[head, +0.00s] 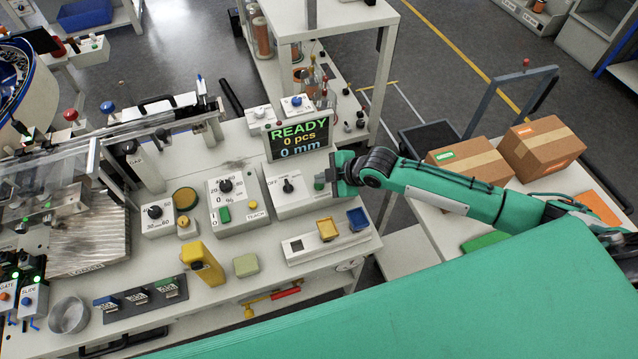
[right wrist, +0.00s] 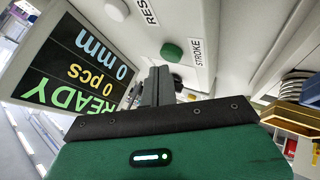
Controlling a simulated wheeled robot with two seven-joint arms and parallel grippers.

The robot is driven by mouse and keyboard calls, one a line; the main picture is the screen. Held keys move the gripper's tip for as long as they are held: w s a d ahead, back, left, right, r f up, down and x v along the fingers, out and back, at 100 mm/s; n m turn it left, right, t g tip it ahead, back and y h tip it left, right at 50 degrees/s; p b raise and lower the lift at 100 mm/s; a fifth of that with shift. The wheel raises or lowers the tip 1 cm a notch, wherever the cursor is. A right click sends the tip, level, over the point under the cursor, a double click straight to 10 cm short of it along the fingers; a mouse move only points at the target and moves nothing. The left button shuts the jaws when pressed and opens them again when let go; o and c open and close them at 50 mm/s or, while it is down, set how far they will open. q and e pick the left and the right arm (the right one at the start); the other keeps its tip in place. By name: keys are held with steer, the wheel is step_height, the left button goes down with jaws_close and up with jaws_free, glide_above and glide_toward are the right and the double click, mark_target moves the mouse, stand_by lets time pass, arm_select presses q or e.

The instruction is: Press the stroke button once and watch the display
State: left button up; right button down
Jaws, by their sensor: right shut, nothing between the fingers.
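The display (head: 298,138) stands at the back of the bench and reads READY, 0 pcs, 0 mm. It also shows upside down at the left of the right wrist view (right wrist: 82,62). The stroke button (right wrist: 171,52) is a round green button beside a STROKE label in the right wrist view. My right gripper (head: 328,181) is shut and empty at the right end of the white switch box (head: 290,205). In the right wrist view its fingertips (right wrist: 160,72) are close to the green button; I cannot tell whether they touch it. My left gripper is not in view.
A white button (right wrist: 117,10) sits beside the green one. On the bench are a dial box (head: 235,205), a yellow container (head: 203,265), and a white tray (head: 325,243) with yellow and blue bins.

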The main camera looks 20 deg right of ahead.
steer(key=shift+f+b, duration=0.3)
steer(key=shift+f, duration=0.4)
stand_by(0.6)
steer(key=shift+r, duration=0.1)
steer(key=shift+r+p, duration=0.85)
steer(key=shift+r, duration=0.05)
